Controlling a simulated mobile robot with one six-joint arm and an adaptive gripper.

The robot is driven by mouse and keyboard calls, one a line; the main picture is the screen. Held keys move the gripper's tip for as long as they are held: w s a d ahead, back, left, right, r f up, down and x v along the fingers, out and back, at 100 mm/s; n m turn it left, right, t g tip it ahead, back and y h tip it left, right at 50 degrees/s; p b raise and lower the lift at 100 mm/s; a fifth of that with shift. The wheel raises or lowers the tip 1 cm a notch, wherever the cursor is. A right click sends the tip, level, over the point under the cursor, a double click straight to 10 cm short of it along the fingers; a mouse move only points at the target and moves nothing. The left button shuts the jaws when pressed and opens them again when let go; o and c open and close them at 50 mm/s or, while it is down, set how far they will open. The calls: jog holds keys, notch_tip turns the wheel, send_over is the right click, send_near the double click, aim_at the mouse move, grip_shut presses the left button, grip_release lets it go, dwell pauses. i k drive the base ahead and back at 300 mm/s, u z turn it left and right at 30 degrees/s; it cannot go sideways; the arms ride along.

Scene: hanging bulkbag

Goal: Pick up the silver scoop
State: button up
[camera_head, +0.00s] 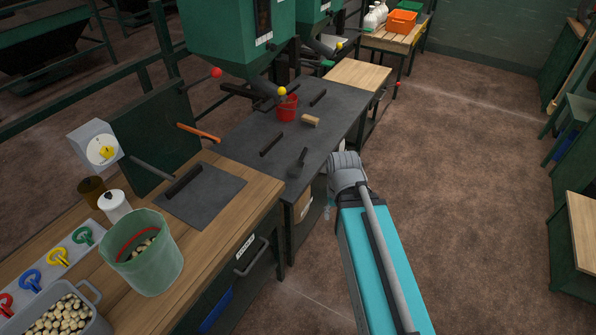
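I cannot clearly make out a silver scoop. A small dark grey object with a short handle (300,161), possibly a scoop, lies near the front edge of the dark worktop (330,118). Its colour and shape are too dim to be sure. My turquoise arm reaches up from the bottom of the view, and its grey joint is just right of that worktop's front edge. My gripper is not visible; the arm seems to hide it.
A green bucket (167,265) and a grey tub (88,293) hold pale round pieces on the wooden counter (215,245). A dial scale (97,146) stands behind. A red bucket (288,110) and a wooden-backed brush (310,120) are on the dark worktop. Floor at right is open.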

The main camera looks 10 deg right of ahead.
aim_at(296, 169)
jog(key=u, duration=0.1)
jog(key=i, duration=1)
jog(key=z, duration=0.1)
